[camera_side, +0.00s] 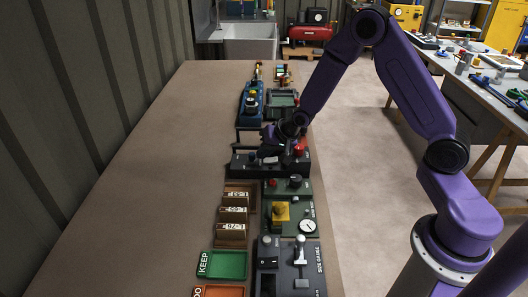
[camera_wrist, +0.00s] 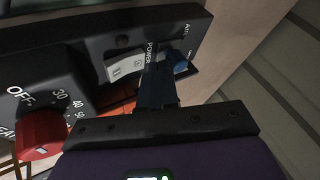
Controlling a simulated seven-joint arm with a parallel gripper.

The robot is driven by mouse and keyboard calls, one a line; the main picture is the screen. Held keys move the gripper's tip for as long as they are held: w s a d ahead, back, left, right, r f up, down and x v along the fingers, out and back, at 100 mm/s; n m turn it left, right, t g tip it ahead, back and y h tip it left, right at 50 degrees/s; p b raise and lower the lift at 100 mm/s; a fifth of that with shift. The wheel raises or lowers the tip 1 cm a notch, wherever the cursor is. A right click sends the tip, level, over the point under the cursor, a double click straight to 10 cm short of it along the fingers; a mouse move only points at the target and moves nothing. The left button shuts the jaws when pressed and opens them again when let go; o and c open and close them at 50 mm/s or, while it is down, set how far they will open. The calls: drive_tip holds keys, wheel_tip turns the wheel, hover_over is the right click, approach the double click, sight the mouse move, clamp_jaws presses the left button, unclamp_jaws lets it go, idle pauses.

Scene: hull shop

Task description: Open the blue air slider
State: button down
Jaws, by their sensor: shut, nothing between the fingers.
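The black control panel (camera_wrist: 70,55) carries a blue air slider (camera_wrist: 181,64) at its right end, under the printed word AIR in the wrist view. My gripper (camera_wrist: 158,80) is shut and empty. Its dark fingers are just left of the blue slider in that view, partly covering the area around it. I cannot tell whether they touch the slider. In the side view my gripper (camera_side: 270,146) is low over the same black panel (camera_side: 295,168), and the slider is hard to make out there.
A white power rocker (camera_wrist: 125,66) sits beside the fingers. A red knob (camera_wrist: 42,133) with an OFF-to-numbers scale is at lower left in the wrist view. A green panel with a yellow block (camera_side: 281,212) and labelled wooden blocks (camera_side: 232,232) stand nearer. The bench's left side (camera_side: 150,190) is clear.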

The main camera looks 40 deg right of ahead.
sight(250, 155)
idle(0.3)
drive_tip(key=shift+w+a, duration=1.45)
drive_tip(key=shift+a, duration=0.05)
drive_tip(key=shift+r, duration=0.1)
drive_tip(key=v, duration=1)
drive_tip(key=shift+d, duration=0.2)
drive_tip(key=shift+s+a, duration=0.1)
drive_tip(key=shift+s, duration=0.05)
